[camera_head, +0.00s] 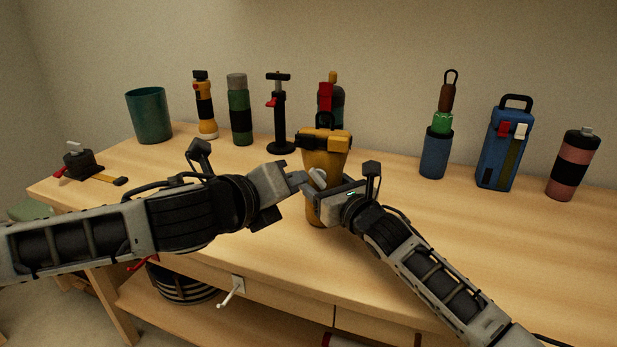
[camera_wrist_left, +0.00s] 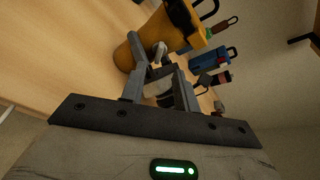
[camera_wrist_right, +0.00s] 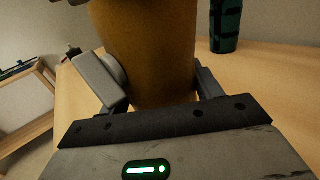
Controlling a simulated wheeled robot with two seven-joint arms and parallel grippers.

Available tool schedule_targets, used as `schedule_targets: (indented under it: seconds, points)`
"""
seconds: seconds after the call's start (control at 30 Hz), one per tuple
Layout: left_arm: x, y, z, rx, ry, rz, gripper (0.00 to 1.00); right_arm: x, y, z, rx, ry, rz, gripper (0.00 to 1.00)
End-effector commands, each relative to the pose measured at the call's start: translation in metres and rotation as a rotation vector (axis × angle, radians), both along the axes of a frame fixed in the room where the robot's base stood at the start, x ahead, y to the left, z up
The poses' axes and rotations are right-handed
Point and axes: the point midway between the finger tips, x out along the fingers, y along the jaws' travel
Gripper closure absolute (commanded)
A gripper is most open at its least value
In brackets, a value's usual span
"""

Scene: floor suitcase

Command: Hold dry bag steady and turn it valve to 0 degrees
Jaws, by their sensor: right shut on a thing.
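The dry bag (camera_head: 326,160) is an orange-yellow upright cylinder with a black and yellow folded top, at the middle of the bench. Its pale valve (camera_head: 317,178) sticks out from its side; it also shows in the left wrist view (camera_wrist_left: 159,52). My right gripper (camera_head: 318,200) is shut on the lower body of the bag, with a finger on each side in the right wrist view (camera_wrist_right: 150,85). My left gripper (camera_wrist_left: 160,75) is open, its fingertips close to the valve. I cannot tell whether they touch it.
Behind stand a teal cup (camera_head: 149,115), a yellow-black flashlight (camera_head: 204,105), a green bottle (camera_head: 239,110) and a black pump (camera_head: 281,120). To the right are a blue container (camera_head: 436,153), a blue box (camera_head: 503,145) and a pink-black bottle (camera_head: 573,165). The bench front right is clear.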

Motion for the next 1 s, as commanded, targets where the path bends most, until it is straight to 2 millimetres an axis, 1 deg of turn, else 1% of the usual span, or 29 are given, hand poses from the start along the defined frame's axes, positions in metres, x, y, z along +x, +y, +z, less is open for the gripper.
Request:
schedule_targets:
  seconds: [0.03,0.2,0.3,0.4,0.57,0.8,0.87,0.9,0.93,1.0]
  points:
    - [0.01,-0.006,-0.004,0.0,0.001,-0.001,0.69,0.0,0.0,-0.001,-0.002,0.003,-0.001,0.68]
    - [0.038,-0.02,-0.014,0.0,0.0,0.001,0.69,0.0,0.0,-0.001,-0.002,0.003,-0.001,0.68]
    - [0.05,-0.026,-0.018,0.0,0.0,0.001,0.69,0.0,0.0,-0.001,-0.002,0.003,-0.001,0.68]
    - [0.058,-0.03,-0.021,0.001,0.0,0.0,0.69,0.0,0.0,-0.001,-0.002,0.003,-0.001,0.68]
    - [0.064,-0.033,-0.023,0.001,-0.001,0.0,0.69,0.0,0.0,-0.001,-0.002,0.003,0.0,0.68]
    - [0.065,-0.033,-0.023,0.001,-0.001,0.0,0.69,0.0,0.0,-0.001,-0.001,0.003,0.0,0.68]
    - [0.064,-0.033,-0.023,0.001,-0.001,0.0,0.86,0.0,0.0,-0.001,-0.001,0.003,0.0,0.68]
    - [0.064,-0.033,-0.023,0.001,-0.001,0.0,0.97,0.0,0.0,-0.001,-0.001,0.003,0.0,0.68]
    - [0.064,-0.033,-0.023,0.001,-0.001,0.0,1.0,0.0,0.0,-0.001,-0.001,0.003,0.0,0.68]
    - [0.064,-0.033,-0.023,0.001,-0.001,0.0,1.0,0.0,0.0,-0.001,-0.001,0.003,0.0,0.68]
